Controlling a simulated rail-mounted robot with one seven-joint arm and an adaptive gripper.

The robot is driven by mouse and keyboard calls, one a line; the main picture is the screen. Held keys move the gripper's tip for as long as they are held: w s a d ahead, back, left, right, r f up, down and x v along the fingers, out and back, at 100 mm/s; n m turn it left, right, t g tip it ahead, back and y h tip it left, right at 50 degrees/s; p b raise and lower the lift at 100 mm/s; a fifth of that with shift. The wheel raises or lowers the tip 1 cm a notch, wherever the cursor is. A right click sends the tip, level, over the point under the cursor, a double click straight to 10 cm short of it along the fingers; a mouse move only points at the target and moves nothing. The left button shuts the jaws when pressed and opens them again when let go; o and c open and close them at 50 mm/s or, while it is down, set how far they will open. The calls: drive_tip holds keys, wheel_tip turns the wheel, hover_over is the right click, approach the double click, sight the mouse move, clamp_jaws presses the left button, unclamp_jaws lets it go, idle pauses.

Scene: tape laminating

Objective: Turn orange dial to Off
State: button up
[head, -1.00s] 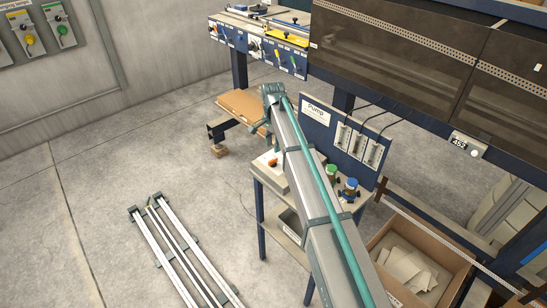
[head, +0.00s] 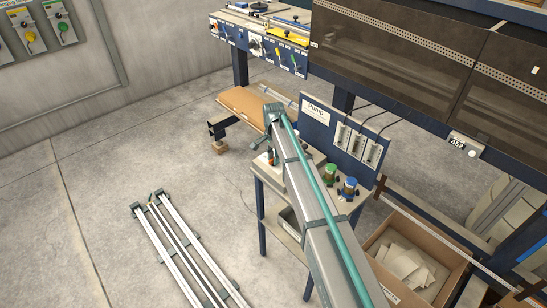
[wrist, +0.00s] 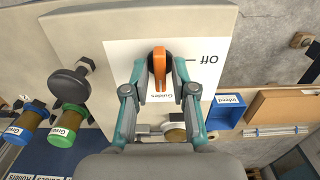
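The orange dial (wrist: 159,68) stands on a white plate on the pump stand in the wrist view. Its handle lies along the picture's vertical, with the slotted end toward a partly covered label at the bottom. The upside-down word "Off" (wrist: 204,59) is printed to its right, beside a short black line. My gripper (wrist: 160,72) is open, with one teal finger on each side of the dial and gaps visible. In the head view my gripper (head: 270,150) is over the pump stand (head: 325,205), and my arm hides most of the dial.
A blue bin (wrist: 226,111) is at the right. The pump panel (head: 340,132) rises behind the stand, and a cardboard box (head: 420,255) stands to its right.

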clamp_jaws()
drive_tip(key=shift+n+b, duration=0.3)
drive_tip(key=shift+n, duration=0.2)
drive_tip(key=n+b, duration=0.1)
drive_tip(key=n, duration=0.2)
drive_tip(key=shift+b, duration=0.3)
drive_tip(key=n+b, duration=0.1)
drive_tip(key=n, duration=0.3)
drive_tip(key=shift+b, duration=0.3)
drive_tip(key=n+b, duration=0.1)
drive_tip(key=n, duration=0.4)
drive_tip(key=n+b, duration=0.1)
drive_tip(key=n, duration=0.3)
drive_tip(key=shift+n, duration=0.4)
drive_tip(key=shift+r, duration=0.1)
drive_tip(key=shift+o, duration=2)
unclamp_jaws()
